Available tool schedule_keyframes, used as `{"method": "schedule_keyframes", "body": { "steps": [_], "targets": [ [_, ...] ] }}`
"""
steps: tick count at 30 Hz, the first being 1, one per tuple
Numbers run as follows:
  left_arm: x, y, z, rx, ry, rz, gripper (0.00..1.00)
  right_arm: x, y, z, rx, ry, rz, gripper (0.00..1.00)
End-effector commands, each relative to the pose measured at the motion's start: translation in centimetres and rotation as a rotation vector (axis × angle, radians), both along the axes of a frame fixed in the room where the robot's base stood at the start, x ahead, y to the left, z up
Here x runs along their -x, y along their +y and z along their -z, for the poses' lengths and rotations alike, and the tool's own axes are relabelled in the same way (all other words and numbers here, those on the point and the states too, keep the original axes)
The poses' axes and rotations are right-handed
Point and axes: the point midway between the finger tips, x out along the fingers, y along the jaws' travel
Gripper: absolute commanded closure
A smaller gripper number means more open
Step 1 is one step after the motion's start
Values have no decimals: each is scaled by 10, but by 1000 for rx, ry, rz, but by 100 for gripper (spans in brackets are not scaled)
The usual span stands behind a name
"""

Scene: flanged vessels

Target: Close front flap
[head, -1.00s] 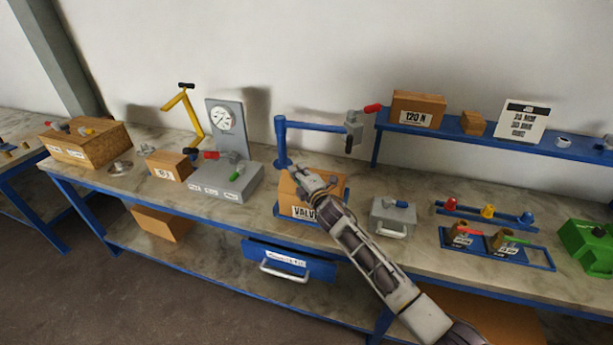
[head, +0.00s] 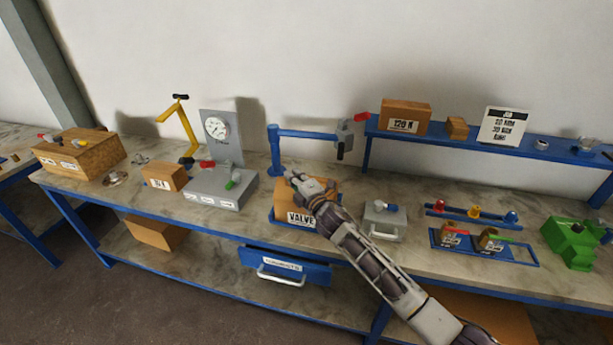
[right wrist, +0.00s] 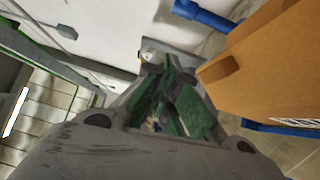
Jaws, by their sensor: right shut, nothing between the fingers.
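The cardboard box with the VALVE label (head: 299,217) stands on the bench, in the middle of the head view. My right gripper (head: 291,176) is over its top, at the far left part, and hides much of it. I cannot make out the front flap from the top there. In the right wrist view the box's brown cardboard (right wrist: 275,62) fills the right side, with a notch in its edge. The right gripper (right wrist: 152,55) is shut and empty beside that cardboard; I cannot tell whether they touch. My left gripper is not in view.
A blue post with an arm (head: 275,150) stands just behind the box. A grey case with a handle (head: 384,220) is to its right, a grey gauge stand (head: 222,186) to its left. A blue drawer (head: 285,266) hangs below the bench top.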

Motion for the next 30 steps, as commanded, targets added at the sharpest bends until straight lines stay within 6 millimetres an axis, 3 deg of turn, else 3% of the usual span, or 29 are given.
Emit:
{"method": "schedule_keyframes", "body": {
  "steps": [19,30],
  "targets": [
    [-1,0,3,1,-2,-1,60,39,-30,-29,1,-2,0,100],
    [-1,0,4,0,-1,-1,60,50,-38,-37,0,1,0,100]
  ]
}}
